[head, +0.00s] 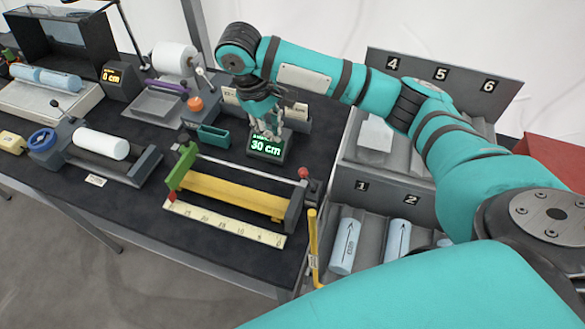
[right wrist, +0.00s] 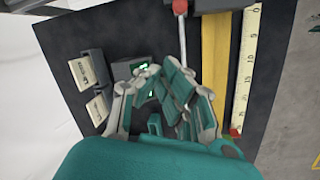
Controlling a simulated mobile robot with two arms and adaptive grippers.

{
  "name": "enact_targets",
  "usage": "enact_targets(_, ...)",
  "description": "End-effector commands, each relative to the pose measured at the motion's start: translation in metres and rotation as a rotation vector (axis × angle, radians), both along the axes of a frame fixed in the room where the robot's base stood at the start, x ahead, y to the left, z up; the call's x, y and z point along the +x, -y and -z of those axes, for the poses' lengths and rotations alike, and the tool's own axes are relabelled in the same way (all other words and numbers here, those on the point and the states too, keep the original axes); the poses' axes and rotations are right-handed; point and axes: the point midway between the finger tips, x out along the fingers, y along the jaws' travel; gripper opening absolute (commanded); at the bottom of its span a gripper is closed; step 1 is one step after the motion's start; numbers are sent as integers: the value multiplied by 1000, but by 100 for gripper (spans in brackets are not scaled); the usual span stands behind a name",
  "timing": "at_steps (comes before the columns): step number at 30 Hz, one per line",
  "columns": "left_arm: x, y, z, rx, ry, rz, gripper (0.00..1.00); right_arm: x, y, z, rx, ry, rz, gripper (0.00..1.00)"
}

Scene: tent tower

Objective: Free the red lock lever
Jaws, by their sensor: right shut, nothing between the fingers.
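A red ball knob (head: 303,173) sits on a thin grey rod at the right end of the measuring fixture with the yellow bar (head: 235,195). It also shows at the top of the right wrist view (right wrist: 180,6). A small red piece (head: 172,196) sits below the green slider (head: 181,163) at the fixture's left end. I cannot tell for certain which red part is the lock lever. My right gripper (head: 262,124) is shut and empty, behind the fixture by the "30 cm" display (head: 266,147), apart from both red parts. My left gripper is not in view.
A ruler (head: 225,223) lies along the fixture's front. A teal block (head: 213,135) stands behind it. A grey rack with numbered slots (head: 375,185) holds blue cylinders at right. A roller stand with a white cylinder (head: 100,145) is at left. Dark table shows clear in front.

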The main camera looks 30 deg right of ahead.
Motion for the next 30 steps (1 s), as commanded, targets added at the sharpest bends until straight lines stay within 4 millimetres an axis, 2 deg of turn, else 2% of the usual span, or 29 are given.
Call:
enact_targets(1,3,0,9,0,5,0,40,0,0,9,0,1,0,0)
enact_targets(2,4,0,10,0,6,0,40,0,0,10,0,1,0,0)
enact_targets(13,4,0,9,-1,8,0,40,0,0,9,0,0,0,0)
enact_targets(17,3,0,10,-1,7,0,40,0,1,15,1,-1,0,0)
enact_targets(21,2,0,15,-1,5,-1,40,-2,5,36,2,-5,1,0)
enact_targets(23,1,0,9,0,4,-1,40,-2,8,43,-1,-5,1,0)
enact_targets(30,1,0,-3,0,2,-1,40,-3,20,93,-1,-4,2,0)
